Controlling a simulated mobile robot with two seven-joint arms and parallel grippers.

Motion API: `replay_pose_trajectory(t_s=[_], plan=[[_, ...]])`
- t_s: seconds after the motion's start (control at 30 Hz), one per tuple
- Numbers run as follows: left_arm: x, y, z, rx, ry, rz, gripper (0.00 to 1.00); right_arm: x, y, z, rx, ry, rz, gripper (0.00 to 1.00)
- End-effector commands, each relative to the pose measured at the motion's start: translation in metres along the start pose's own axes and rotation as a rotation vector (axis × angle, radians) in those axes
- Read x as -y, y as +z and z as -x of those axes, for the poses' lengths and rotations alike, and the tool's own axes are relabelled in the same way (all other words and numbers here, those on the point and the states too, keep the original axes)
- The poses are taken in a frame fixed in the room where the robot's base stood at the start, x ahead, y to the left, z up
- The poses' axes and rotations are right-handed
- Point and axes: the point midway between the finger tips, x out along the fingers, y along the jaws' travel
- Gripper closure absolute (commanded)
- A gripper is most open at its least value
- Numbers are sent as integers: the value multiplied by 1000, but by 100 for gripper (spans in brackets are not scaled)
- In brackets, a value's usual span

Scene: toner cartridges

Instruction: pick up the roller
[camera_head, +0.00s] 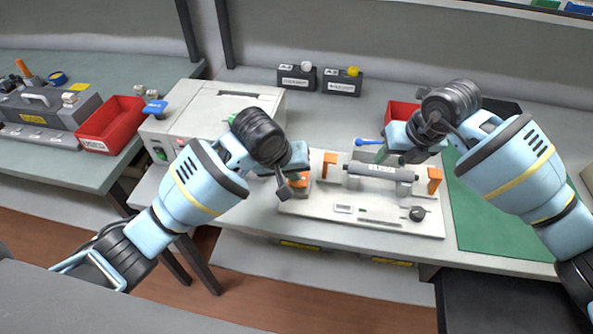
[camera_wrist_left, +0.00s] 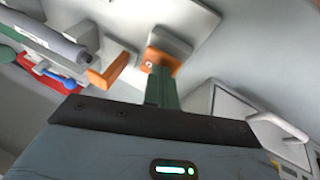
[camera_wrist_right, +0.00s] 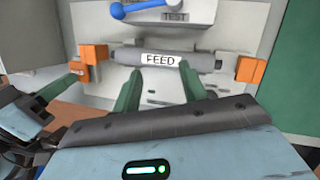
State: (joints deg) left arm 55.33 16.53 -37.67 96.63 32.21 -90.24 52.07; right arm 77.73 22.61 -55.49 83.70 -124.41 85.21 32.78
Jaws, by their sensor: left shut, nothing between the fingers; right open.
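The roller is a grey cylinder (camera_head: 380,172) with a white label, which reads FEED in the right wrist view (camera_wrist_right: 187,61). It lies level between orange brackets on a white base plate (camera_head: 330,228). My right gripper (camera_head: 383,154) is open and empty just behind and above the roller. In the right wrist view its two green fingers (camera_wrist_right: 160,72) are spread, with their tips close to the roller; contact cannot be told. My left gripper (camera_head: 297,178) is shut and empty by the plate's left end. In the left wrist view its green fingers (camera_wrist_left: 162,82) are together near an orange block (camera_wrist_left: 160,60).
A white machine (camera_head: 215,115) stands left of the plate. Two dark labelled boxes (camera_head: 342,87) stand at the back. A blue-handled lever (camera_head: 367,141) is behind the roller. A green mat (camera_head: 490,215) lies right. A red bin (camera_head: 112,130) sits on the left table.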

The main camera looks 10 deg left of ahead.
Motion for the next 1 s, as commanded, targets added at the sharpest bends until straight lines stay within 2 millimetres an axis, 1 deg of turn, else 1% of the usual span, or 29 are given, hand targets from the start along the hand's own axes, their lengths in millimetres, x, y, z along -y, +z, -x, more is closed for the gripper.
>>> replay_pose_trajectory(t_s=[0.03,0.07,0.23,0.37,0.47,1.0], plan=[[1,2,-2,6,-3,0,100,0,0,-1,-1,0,0,51],[1,2,-2,6,-3,0,100,0,0,-1,-1,0,0,47],[1,2,-2,6,-3,0,100,1,0,0,-4,1,-22,47],[1,2,-2,6,-3,0,100,4,3,3,-18,8,-137,47],[1,2,-2,6,-3,0,100,8,6,7,-40,13,-296,47],[1,2,-2,6,-3,0,100,27,20,38,-233,8,-1341,47]])
